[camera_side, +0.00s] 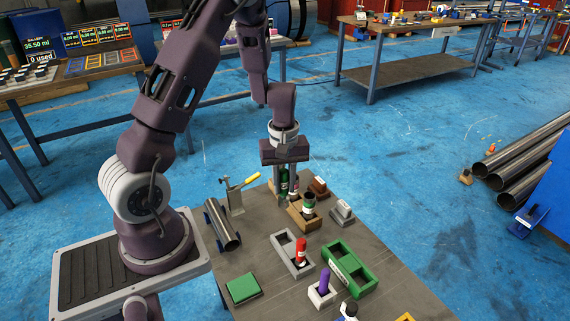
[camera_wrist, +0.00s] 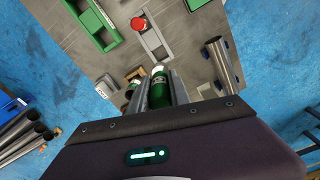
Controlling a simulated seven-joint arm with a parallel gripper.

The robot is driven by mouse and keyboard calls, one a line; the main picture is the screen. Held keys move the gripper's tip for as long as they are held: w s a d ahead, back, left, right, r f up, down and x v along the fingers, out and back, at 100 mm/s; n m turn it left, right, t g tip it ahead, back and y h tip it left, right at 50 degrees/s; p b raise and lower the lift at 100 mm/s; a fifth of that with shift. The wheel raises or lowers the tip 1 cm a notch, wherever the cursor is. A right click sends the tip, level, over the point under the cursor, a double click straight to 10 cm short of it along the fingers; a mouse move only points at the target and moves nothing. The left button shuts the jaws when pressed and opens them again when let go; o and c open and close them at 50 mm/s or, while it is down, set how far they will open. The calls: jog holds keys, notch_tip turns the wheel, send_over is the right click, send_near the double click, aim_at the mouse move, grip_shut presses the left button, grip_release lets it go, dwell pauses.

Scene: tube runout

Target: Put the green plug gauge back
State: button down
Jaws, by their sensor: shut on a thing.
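My gripper (camera_side: 285,184) points down over the far end of the grey table. It is shut on a green plug gauge (camera_wrist: 160,88), a dark green cylinder with a pale end and a white label. The gauge also shows in the side view (camera_side: 283,181), partly hidden by the fingers. Another dark green piece (camera_side: 308,202) stands upright in a wooden block (camera_side: 303,221) just right of my gripper. Whether the held gauge's lower end touches anything is hidden.
A grey two-pocket tray (camera_side: 281,240) holds a red cylinder (camera_side: 301,252). Nearby are a green tray (camera_side: 362,272), a purple piece (camera_side: 325,280) in a white block, a steel tube (camera_side: 226,230), a yellow-handled clamp (camera_side: 238,198) and a green block (camera_side: 243,288).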

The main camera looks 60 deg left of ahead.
aim_at(284, 198)
notch_tip(284, 198, down, 7)
jog(key=shift+r, duration=0.1)
jog(key=shift+f, duration=2.8)
jog(key=shift+f, duration=2.15)
jog(key=shift+c, duration=1.6)
grip_release()
jog(key=shift+r, duration=5.05)
